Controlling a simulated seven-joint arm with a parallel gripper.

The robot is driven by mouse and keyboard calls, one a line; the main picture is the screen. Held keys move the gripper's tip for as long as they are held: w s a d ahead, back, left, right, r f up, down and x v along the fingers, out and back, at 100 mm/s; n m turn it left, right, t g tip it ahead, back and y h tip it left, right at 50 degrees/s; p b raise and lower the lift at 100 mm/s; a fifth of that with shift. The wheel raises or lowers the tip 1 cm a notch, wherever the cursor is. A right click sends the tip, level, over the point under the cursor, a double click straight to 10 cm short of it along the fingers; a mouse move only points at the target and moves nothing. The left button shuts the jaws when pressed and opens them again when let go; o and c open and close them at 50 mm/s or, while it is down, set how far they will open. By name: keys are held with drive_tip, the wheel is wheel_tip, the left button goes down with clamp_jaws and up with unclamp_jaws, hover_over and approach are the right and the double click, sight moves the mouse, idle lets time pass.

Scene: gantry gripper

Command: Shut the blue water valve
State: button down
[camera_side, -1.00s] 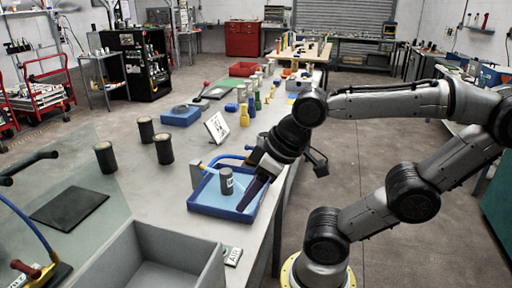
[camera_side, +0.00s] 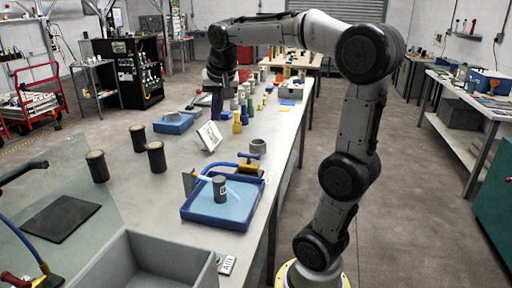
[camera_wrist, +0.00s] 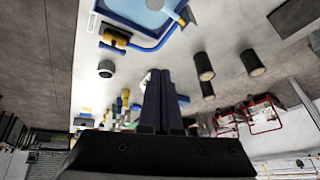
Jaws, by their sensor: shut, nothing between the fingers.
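The blue-handled valve (camera_side: 248,156) has a brass body and sits on a blue pipe (camera_side: 225,164) behind the blue tray's right corner. It shows in the wrist view (camera_wrist: 115,40) at upper left. I cannot tell whether it is shut. The pipe reaches over the tray (camera_side: 207,222), which holds light-blue water and a dark grey can (camera_side: 219,184). A pale streak by the can looks like water from the spout. My gripper (camera_side: 217,118) points down over the table, well behind the valve and apart from it. Its fingers (camera_wrist: 160,72) are together and empty.
A white sign (camera_side: 209,136) stands between my gripper and the tray. Several dark cylinders (camera_side: 139,138) stand at left. Yellow, blue and green pieces (camera_side: 237,121) stand close to the right of my gripper.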

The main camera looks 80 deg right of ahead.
drive_tip(key=d+f+m+g, duration=0.2)
drive_tip(key=d+m, duration=0.1)
drive_tip(key=d, duration=0.8)
drive_tip(key=m+g, duration=0.2)
hover_over(249, 157)
drive_tip(key=s+d, duration=0.2)
wheel_tip(249, 157, down, 5)
drive_tip(key=shift+f, duration=5.8)
